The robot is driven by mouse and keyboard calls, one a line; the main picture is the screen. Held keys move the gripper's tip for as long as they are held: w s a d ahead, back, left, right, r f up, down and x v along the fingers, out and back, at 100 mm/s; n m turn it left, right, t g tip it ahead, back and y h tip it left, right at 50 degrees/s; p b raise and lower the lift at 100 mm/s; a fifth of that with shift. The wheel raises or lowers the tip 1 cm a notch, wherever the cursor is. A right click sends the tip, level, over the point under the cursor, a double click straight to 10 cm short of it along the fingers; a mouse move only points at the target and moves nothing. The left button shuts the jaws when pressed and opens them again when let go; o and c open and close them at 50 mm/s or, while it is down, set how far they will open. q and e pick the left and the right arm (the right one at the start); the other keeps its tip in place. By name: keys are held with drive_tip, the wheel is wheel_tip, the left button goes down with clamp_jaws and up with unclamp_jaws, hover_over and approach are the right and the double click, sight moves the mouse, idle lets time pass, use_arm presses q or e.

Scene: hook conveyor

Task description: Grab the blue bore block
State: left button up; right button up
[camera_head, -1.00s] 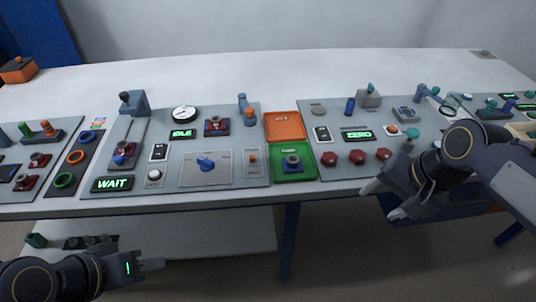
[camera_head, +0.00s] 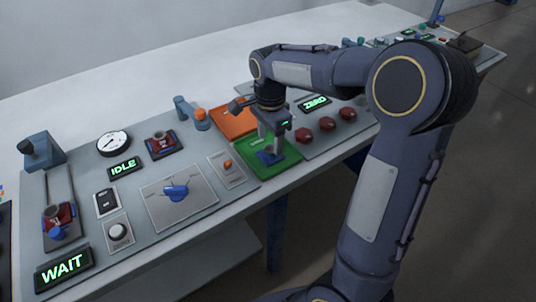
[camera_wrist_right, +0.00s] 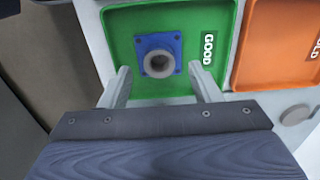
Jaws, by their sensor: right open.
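The blue bore block (camera_wrist_right: 145,44) sits in the green tray marked GOOD (camera_wrist_right: 120,25) in the right wrist view. It has a square blue base with a pale round collar around a hole. In the head view the blue block (camera_head: 270,158) shows at the green tray (camera_head: 283,168), partly covered by my gripper. My right gripper (camera_head: 271,143) points down just above it. In the wrist view its open fingers (camera_wrist_right: 160,71) lie on either side and nearer than the block, with nothing between them. My left gripper is out of view.
The orange tray (camera_head: 232,122) adjoins the green one. Red knobs (camera_head: 301,137) and the ZERO display (camera_head: 314,104) lie right of it, a switch plate (camera_head: 228,168) left.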

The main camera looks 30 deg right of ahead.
sight(267, 155)
drive_tip(key=shift+f, duration=1.5)
clamp_jaws()
drive_tip(key=shift+r, duration=0.15)
